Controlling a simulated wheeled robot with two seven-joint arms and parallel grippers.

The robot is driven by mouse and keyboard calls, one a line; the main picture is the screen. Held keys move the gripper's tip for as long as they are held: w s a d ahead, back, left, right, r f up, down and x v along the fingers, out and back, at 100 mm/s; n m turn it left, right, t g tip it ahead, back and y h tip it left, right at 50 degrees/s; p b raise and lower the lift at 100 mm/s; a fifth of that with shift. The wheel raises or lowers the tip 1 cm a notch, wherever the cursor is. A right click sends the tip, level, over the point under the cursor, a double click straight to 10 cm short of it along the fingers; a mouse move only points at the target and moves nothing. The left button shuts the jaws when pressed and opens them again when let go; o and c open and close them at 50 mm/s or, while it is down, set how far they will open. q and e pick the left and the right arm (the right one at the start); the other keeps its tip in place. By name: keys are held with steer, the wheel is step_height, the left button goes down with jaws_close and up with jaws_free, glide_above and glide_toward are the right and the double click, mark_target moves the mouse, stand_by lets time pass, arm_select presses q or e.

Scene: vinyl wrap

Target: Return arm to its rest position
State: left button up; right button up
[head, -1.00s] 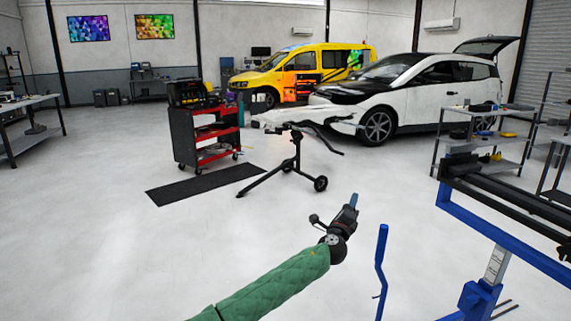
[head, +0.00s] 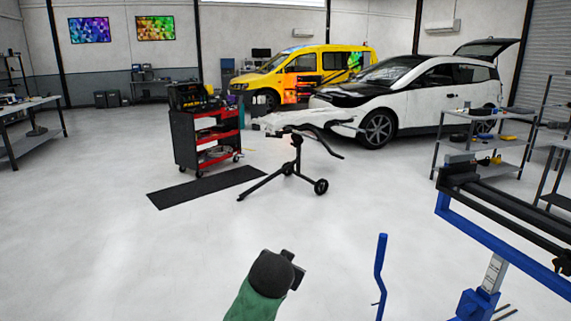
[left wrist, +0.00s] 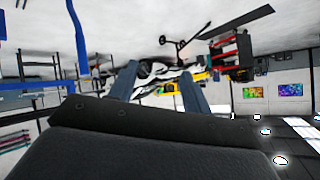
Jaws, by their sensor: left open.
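My left arm, in a green quilted sleeve (head: 253,303), comes in at the bottom of the head view. Its dark wrist end (head: 275,272) is held over bare floor, seen foreshortened, and the fingers are hidden there. In the left wrist view my left gripper (left wrist: 158,80) shows two blue-grey fingers spread apart with nothing between them. The room appears upside down in that view. My right gripper is not in view.
A blue frame with black rollers (head: 515,210) and an upright blue bar (head: 380,275) stand to the right of the arm. A tripod stand (head: 295,170), a red tool cart (head: 205,140) and a black mat (head: 205,187) are farther off. Floor left of the arm is clear.

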arm_select(q)
steer(key=s+a+f+n+g+p, duration=0.1)
steer(key=s+a+f, duration=0.3)
steer(key=s, duration=0.3)
steer(key=s+a+f+n+g+p, duration=0.1)
steer(key=s+a+f+g+p, duration=0.1)
steer(key=s+a+f, duration=0.45)
steer(key=s+a+f+n+g+p, duration=0.1)
steer(key=s+f, duration=0.2)
steer(key=s, duration=0.6)
steer(key=s+a+f+g+p, duration=0.1)
steer(key=s+f+g, duration=0.1)
steer(key=s+f, duration=0.3)
steer(key=s+a+f+g+p, duration=0.1)
steer(key=s+f, duration=0.4)
steer(key=s, duration=0.8)
steer(key=shift+s+f+n+g+p, duration=0.2)
steer(key=shift+s+n+g+p, duration=0.15)
steer(key=shift+g, duration=0.45)
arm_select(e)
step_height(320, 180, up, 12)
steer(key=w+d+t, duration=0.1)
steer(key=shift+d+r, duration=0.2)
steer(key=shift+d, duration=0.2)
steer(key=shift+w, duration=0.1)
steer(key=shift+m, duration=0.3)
